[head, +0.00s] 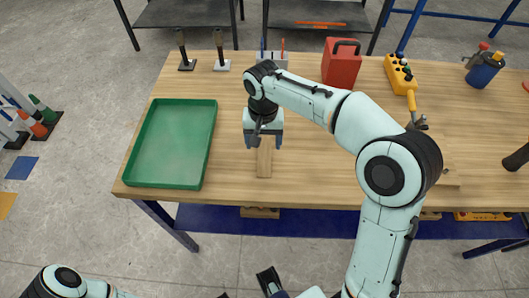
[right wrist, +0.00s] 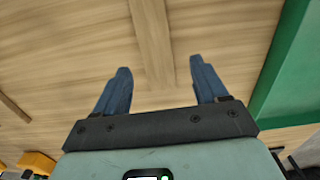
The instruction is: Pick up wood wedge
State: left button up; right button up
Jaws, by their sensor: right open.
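The wood wedge (head: 264,161) is a long, light-brown piece lying on the wooden table, pointing toward the front edge. My right gripper (head: 263,143) is over its far end, with the fingers apart. In the right wrist view the wedge (right wrist: 152,42) shows ahead between the two blue fingers of the open gripper (right wrist: 159,68), with gaps on both sides. Nothing is held. The wedge's far end is hidden under my gripper in the head view.
A green tray (head: 131,180) stands left of the wedge on the table (head: 235,190). Behind are a red case (head: 341,66), a grey holder with tools (head: 271,57) and a yellow pendant (head: 399,75). The table around the wedge is mostly clear.

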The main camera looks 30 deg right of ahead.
aim_at(265, 151)
jog(key=f, duration=0.4)
jog(key=shift+d, duration=0.2)
jog(key=c, duration=1.1)
jog(key=shift+c, duration=0.2)
jog(key=shift+r, duration=0.1)
